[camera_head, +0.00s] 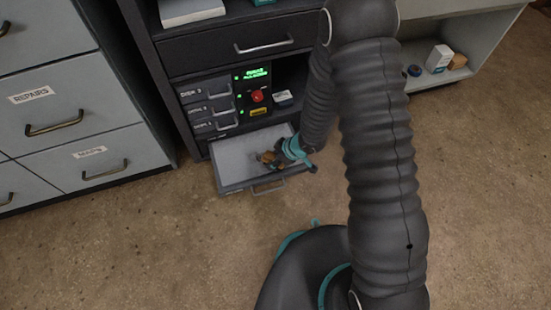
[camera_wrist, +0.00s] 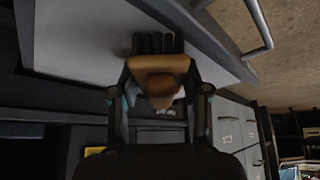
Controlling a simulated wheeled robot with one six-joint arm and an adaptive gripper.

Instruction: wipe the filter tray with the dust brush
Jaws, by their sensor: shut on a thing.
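The filter tray (camera_head: 234,160) is a pale, shallow drawer pulled out low at the front of the dark console. Its pale floor also fills the upper left of the wrist view (camera_wrist: 85,40). My gripper (camera_head: 268,161) is over the right part of the tray, shut on the dust brush. The brush (camera_wrist: 158,78) has a tan-brown wooden body and dark bristles, which point at the tray floor. The bristles look to be at or very near the floor; I cannot tell whether they touch. In the head view my gripper and arm hide part of the tray's right side.
The tray's front handle (camera_head: 268,187) sticks out over the floor. Above are small drawers (camera_head: 207,105), a red button (camera_head: 257,96) and a green display (camera_head: 257,73). Grey cabinets (camera_head: 75,120) stand at the left. A shelf with small boxes (camera_head: 438,58) is at the right. The floor in front is clear.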

